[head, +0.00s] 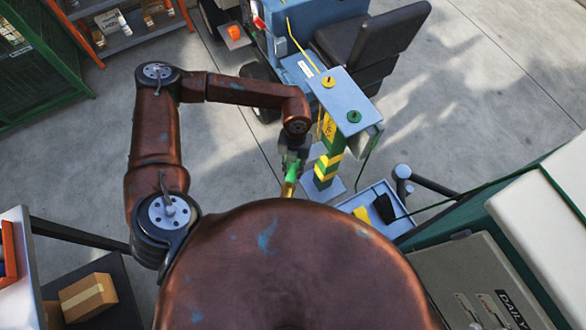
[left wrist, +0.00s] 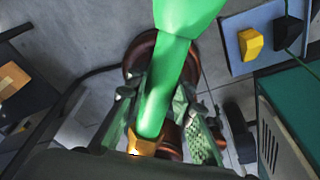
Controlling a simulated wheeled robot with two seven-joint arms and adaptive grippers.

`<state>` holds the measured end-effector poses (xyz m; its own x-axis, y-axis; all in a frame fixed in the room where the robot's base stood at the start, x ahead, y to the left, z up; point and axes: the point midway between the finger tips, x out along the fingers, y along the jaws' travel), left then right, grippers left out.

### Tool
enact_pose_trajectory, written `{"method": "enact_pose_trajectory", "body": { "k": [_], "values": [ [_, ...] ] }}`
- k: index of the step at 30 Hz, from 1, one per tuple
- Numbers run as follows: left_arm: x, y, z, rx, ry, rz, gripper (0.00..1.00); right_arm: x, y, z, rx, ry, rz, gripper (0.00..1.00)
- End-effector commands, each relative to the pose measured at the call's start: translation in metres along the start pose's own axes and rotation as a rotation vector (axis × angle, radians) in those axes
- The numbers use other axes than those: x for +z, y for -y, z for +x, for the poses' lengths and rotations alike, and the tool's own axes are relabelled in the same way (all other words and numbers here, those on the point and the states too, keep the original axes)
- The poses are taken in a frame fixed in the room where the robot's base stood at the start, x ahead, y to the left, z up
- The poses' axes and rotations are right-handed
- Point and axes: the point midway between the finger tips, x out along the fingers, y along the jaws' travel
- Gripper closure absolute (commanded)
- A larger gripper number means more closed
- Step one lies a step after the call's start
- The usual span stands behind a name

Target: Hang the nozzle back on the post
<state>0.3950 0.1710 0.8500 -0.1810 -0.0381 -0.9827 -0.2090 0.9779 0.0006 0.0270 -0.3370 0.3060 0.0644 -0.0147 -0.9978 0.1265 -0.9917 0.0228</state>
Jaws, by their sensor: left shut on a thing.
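The green nozzle (head: 291,176) is in my left gripper (head: 294,158), with a yellow-orange part at its lower end. In the left wrist view the nozzle (left wrist: 168,85) lies between the two fingers of the gripper (left wrist: 155,112), which are shut on it. The post (head: 328,160), banded green and yellow, stands just right of the gripper, with a grey-blue box (head: 343,88) on top. The nozzle is apart from the post, to its left. The holder on the post cannot be made out clearly. My right gripper is not in view.
A grey tray (head: 401,228) right of the post holds a yellow block (head: 361,214) and a black piece (head: 384,208) with a cable. A blue vehicle (head: 300,40) with a black seat (head: 385,40) stands behind. A green-edged cabinet (head: 480,270) is at right. Floor left of the post is clear.

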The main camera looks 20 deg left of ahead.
Motion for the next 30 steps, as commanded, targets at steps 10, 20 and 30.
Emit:
{"method": "enact_pose_trajectory", "body": {
  "k": [10, 20, 30],
  "values": [
    [0.003, 0.001, 0.016, -0.002, 0.0, 0.001, 1.0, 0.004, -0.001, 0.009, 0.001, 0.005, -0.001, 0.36],
    [0.006, 0.001, 0.031, -0.002, 0.001, 0.001, 1.0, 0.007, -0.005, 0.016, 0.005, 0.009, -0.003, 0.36],
    [0.008, 0.001, 0.04, -0.002, 0.001, 0.0, 1.0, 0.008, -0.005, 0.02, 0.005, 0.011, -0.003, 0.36]
  ]
}}
